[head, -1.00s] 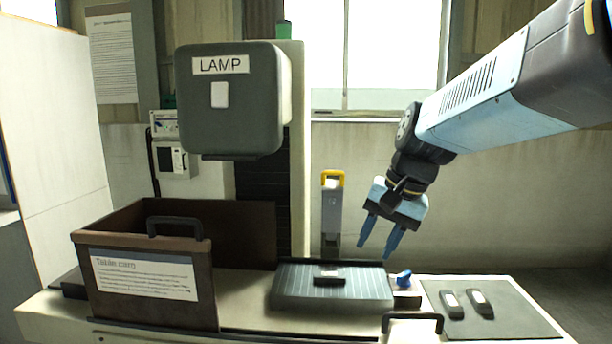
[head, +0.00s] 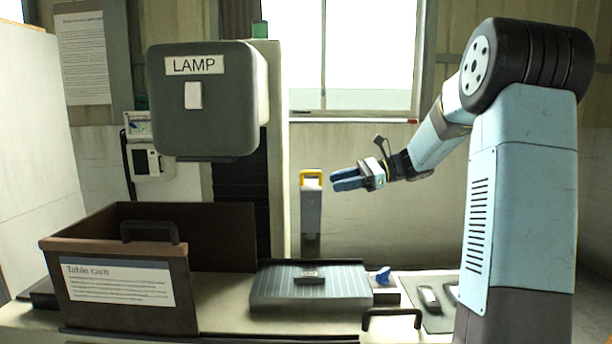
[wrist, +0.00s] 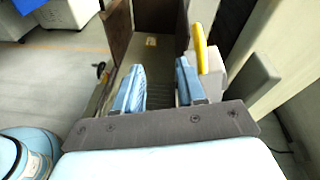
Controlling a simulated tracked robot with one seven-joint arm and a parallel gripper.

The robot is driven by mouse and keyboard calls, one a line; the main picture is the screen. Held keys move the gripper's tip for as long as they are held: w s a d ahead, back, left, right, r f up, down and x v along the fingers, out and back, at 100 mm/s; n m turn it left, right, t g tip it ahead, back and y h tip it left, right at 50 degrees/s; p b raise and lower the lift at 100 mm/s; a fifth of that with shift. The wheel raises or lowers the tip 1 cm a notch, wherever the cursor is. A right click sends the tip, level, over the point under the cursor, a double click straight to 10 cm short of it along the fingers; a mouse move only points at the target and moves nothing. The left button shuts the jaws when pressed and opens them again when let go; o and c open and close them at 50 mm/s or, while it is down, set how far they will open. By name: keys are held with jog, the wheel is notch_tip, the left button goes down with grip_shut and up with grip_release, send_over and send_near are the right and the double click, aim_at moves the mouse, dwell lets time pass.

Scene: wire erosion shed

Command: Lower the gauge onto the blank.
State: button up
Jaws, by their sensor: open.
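An upright grey piece with a yellow top handle, which looks like the gauge (head: 311,208), stands behind the ridged plate in the head view. Its yellow handle (wrist: 201,48) shows just right of my right finger in the wrist view. A small dark block with a grey centre, likely the blank (head: 309,278), lies on the ridged plate (head: 345,293). My gripper (head: 333,180) is open and empty, its fingers pointing left near the handle's height. In the wrist view the fingers (wrist: 160,70) are spread, with nothing between them. I cannot tell how far the handle is in depth.
A brown open box (head: 120,245) with a sign stands left. The grey LAMP housing (head: 205,100) hangs above. A blue knob (head: 383,274) sits beside the plate, and a black bar handle (head: 391,314) in front. Dark pieces (head: 430,298) lie on the right mat.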

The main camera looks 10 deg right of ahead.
aim_at(306, 174)
jog(key=w+d+m+t+y, duration=0.1)
jog(key=w+d+m+y, duration=0.1)
jog(key=w+d, duration=0.25)
jog(key=a, duration=0.4)
jog(key=w+a, duration=0.1)
jog(key=a, duration=0.3)
jog(key=w+a, duration=0.1)
jog(key=a, duration=0.4)
jog(key=shift+r, duration=0.35)
jog(key=shift+c, duration=0.3)
grip_shut()
